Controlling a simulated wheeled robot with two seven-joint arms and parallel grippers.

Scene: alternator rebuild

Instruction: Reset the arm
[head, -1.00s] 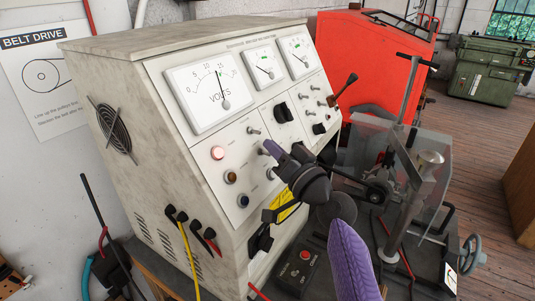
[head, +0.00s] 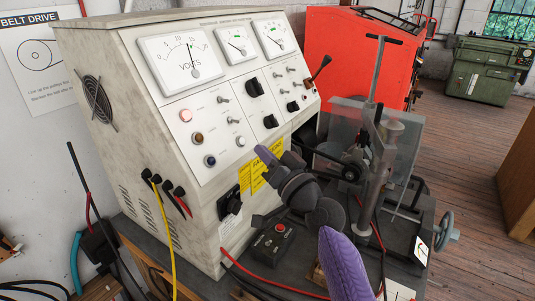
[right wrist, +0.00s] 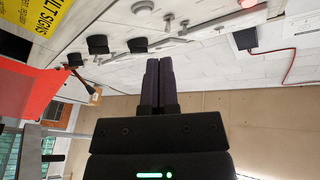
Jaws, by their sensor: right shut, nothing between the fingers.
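My right arm (head: 340,262), in a purple sleeve, comes in from the bottom of the head view. Its gripper (head: 263,154) is shut and empty, in front of the lower right part of the test bench panel (head: 207,135). The purple fingers also show closed together in the right wrist view (right wrist: 160,75), with the panel's knobs and switches beyond them. I cannot tell the exact gap to the panel, and nothing is held. My left gripper is out of view.
The bench has a volts meter (head: 180,60), a lit red lamp (head: 186,115) and a yellow label (head: 267,165). A black control box (head: 271,241) lies below. A clamp stand with a clear guard (head: 400,150) is close on the right. A red cabinet (head: 355,55) stands behind.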

